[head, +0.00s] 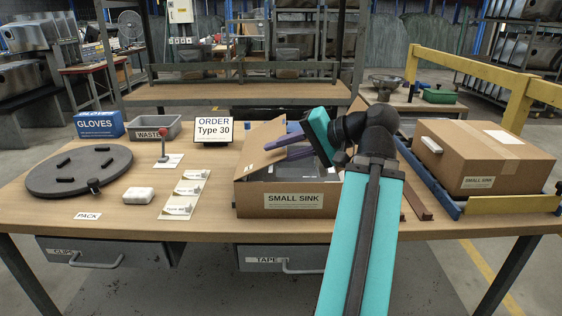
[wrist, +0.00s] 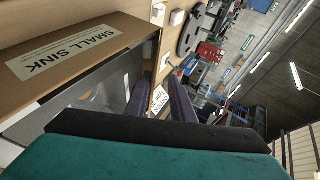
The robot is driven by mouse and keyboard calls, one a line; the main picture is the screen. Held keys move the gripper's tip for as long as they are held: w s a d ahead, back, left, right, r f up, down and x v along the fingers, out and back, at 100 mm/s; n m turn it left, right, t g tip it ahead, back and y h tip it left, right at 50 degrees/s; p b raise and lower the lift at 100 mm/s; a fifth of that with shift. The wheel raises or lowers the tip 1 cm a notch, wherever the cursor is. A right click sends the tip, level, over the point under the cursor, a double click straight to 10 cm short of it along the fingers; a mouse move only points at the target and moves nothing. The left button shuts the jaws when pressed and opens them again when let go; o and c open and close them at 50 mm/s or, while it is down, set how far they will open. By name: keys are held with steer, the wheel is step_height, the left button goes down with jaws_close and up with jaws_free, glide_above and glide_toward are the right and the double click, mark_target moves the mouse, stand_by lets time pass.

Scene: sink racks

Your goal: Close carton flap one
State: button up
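The open brown carton (head: 250,197), labelled SMALL SINK, stands at the middle of the table. One flap (head: 256,146) stands up, tilted, at its left side; which number it bears cannot be told. A grey sink shows inside the carton, partly hidden by my arm. My gripper (head: 269,149) reaches in from the right above the carton, its purple fingers pointing left at the raised flap; touching or apart cannot be told. In the wrist view, the fingers (wrist: 164,102) are apart with nothing seen between them, and the carton's labelled wall (wrist: 110,42) is at upper left.
A closed SMALL SINK carton (head: 475,160) sits at the right on a blue-edged conveyor.

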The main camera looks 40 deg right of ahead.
steer(key=shift+s+a+b, duration=0.45)
steer(key=shift+s+b, duration=0.15)
steer(key=shift+s, duration=0.05)
